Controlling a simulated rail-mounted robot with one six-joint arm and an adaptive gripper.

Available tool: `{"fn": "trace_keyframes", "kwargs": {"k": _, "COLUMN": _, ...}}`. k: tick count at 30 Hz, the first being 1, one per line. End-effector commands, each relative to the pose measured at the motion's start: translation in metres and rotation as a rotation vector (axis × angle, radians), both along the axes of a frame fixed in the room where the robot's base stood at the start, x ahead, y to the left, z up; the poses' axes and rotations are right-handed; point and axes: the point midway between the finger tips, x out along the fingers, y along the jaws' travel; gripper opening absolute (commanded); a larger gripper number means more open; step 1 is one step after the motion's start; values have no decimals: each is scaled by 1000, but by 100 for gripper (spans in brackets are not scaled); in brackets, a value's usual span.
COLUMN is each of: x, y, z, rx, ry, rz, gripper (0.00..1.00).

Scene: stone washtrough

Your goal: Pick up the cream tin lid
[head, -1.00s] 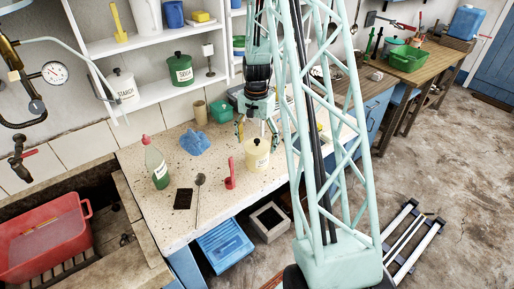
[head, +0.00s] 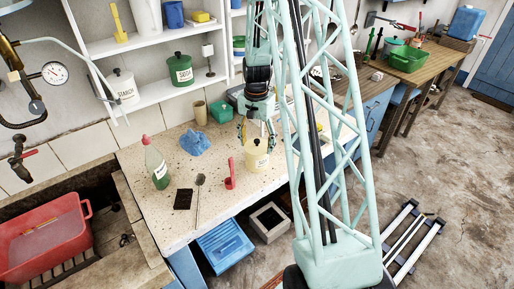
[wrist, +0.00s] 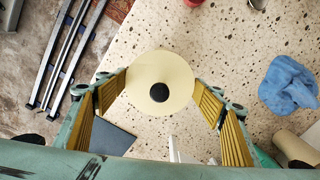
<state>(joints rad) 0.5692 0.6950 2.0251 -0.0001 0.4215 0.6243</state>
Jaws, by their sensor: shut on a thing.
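The cream tin (head: 257,158) stands upright on the speckled worktop, with its label facing the front. Its round cream lid (wrist: 170,70) with a dark knob (wrist: 159,92) fills the middle of the wrist view and hides the tin's body there. In the head view the lid (head: 257,143) sits at the top of the tin, and I see no gap between them. My gripper (wrist: 161,92) points down from above, its yellow ribbed fingers at the left and right of the lid's rim. It is shut on the lid; the right contact is hard to make out.
A red scoop (head: 230,178), a blue cloth (head: 195,143) and a green-filled bottle (head: 156,165) stand or lie left of the tin. The worktop's front is mostly clear.

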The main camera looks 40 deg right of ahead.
Motion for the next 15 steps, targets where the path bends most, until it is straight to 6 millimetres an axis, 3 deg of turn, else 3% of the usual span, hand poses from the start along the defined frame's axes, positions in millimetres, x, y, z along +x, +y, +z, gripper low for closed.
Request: {"fn": "trace_keyframes", "kwargs": {"k": 15, "x": 0, "y": 0, "z": 7, "rx": -1, "ry": -1, "rz": 0, "gripper": 52}}
